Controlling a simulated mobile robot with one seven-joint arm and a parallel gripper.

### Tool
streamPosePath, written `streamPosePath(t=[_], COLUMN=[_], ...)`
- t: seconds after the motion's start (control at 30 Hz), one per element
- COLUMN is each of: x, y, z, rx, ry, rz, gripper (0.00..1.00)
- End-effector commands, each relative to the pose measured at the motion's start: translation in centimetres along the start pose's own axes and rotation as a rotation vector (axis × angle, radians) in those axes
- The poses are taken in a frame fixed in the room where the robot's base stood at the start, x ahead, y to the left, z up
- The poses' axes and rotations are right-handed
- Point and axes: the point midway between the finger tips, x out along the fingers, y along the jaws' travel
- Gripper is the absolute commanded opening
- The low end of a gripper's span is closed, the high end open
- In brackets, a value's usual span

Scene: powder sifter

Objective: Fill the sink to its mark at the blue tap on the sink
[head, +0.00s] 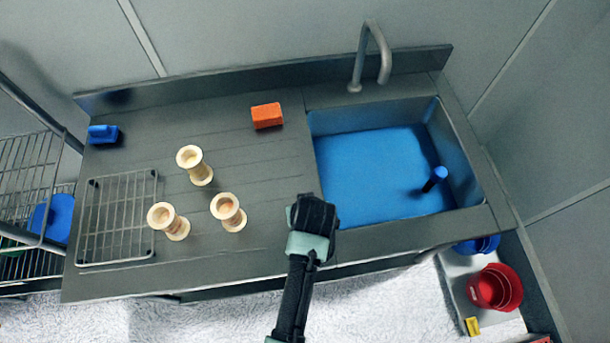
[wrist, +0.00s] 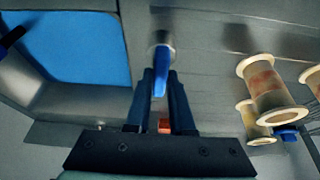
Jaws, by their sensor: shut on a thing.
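The sink (head: 458,150) is at the right of the counter and holds a flat blue surface (head: 375,170), with its walls showing above it. No fill mark can be made out. A grey spout (head: 372,50) arches over the sink's back edge; I see no clear stream from it. The blue tap (wrist: 159,82) is a lever on a round metal base, between my fingers in the wrist view. My gripper (wrist: 162,90) is shut on this lever. In the head view my gripper (head: 314,208) is at the sink's front left corner and hides the tap.
A dark-blue upright post (head: 435,179) stands in the sink. Several cream spools (head: 228,212), an orange block (head: 267,116), a wire rack (head: 118,215) and a small blue item (head: 103,134) are on the counter. Red bowls (head: 495,288) stand low at the right.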

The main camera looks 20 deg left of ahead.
Motion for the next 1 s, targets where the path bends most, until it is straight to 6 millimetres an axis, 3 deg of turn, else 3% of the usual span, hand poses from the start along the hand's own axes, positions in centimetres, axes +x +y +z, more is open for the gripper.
streamPosePath(t=[0.7, 1.0], x=[-0.03, 0.02], y=[-0.33, -0.3], z=[-0.1, -0.12], rx=[0.398, 0.492], ry=[-0.001, 0.0], rz=[0.166, 0.205], gripper=[0.0, 0.0])
